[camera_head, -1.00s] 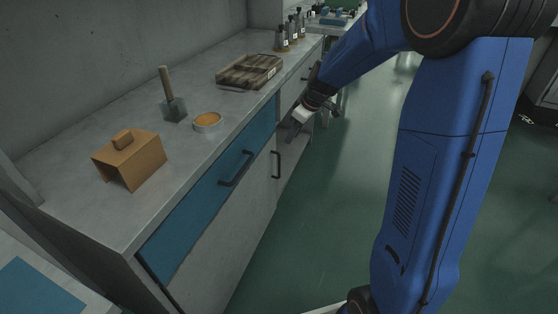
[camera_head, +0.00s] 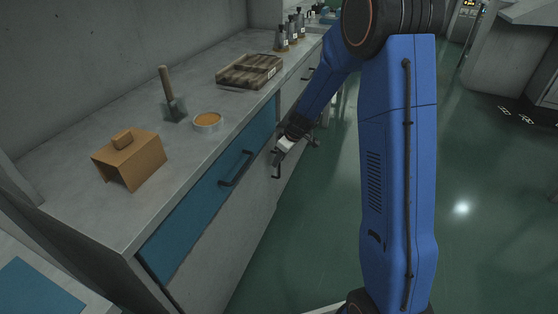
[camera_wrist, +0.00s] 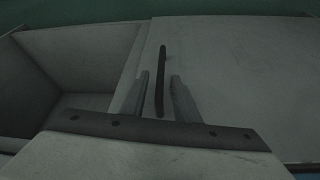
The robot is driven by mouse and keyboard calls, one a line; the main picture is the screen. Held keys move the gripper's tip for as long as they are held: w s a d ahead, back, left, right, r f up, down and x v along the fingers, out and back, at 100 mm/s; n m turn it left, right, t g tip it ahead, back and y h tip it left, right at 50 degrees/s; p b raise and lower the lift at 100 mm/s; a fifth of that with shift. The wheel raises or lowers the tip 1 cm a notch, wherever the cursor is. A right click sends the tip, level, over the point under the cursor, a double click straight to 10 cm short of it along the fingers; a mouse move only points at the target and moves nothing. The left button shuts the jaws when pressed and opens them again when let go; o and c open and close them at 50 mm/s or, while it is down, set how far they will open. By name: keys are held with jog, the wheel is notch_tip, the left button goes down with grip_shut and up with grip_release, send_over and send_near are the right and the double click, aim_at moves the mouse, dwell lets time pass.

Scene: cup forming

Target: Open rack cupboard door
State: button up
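The cupboard door is a pale grey panel (camera_head: 243,218) below the blue drawer; it looks closed. Its upright black handle (camera_head: 277,168) is near the door's far edge. My gripper (camera_head: 279,156) is at the handle's upper part in the head view, partly covering it. In the wrist view the two fingers of my gripper (camera_wrist: 160,77) are apart, with the dark handle (camera_wrist: 161,58) running between them and a gap on each side. The door's surface (camera_wrist: 235,75) lies behind the handle.
The blue drawer (camera_head: 206,204) with a black handle is above the door. An open grey compartment (camera_wrist: 85,62) lies beside the door in the wrist view. Green floor (camera_head: 320,235) is clear.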

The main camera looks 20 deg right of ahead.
jog(key=shift+w+a+f, duration=0.1)
jog(key=shift+f, duration=0.3)
grip_shut()
